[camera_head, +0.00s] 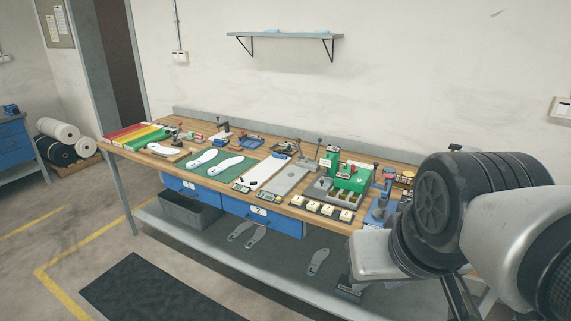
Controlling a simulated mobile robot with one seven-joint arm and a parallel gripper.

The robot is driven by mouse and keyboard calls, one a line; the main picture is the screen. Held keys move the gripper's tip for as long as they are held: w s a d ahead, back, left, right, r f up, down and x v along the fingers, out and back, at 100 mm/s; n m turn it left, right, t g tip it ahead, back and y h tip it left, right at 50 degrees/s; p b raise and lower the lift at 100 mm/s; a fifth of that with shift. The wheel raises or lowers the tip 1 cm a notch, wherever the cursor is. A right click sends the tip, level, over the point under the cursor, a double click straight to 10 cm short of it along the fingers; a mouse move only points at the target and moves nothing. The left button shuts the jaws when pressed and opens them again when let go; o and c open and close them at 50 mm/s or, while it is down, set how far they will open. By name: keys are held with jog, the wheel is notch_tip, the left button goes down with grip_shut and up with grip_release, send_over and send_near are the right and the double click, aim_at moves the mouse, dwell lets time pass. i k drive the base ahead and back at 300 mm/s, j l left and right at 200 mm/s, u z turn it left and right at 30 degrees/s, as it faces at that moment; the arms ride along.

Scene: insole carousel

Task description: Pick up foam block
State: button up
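No item is clearly recognisable as the foam block at this size. A row of small cream blocks on dark bases (321,208) lies along the front right edge of the workbench (365,216); I cannot tell whether one of them is foam. My arm fills the right side of the view. Its silver end section hangs in front of the bench's right end, and a dark part there may be my gripper (349,290), below bench-top height and apart from the cream blocks. Its fingers cannot be made out.
The bench top is crowded: red, yellow and green strips (138,135), white insoles on a green mat (225,173), a grey plate (285,181) and a green machine (350,178). Blue drawers (262,215) and a lower shelf sit below. A dark floor mat (155,293) lies in front.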

aim_at(297, 200)
jog(key=i, duration=0.75)
jog(key=i+u, duration=0.2)
jog(key=u, duration=0.15)
jog(key=i+u, duration=0.35)
jog(key=i+l+u, duration=0.1)
jog(key=u, duration=0.45)
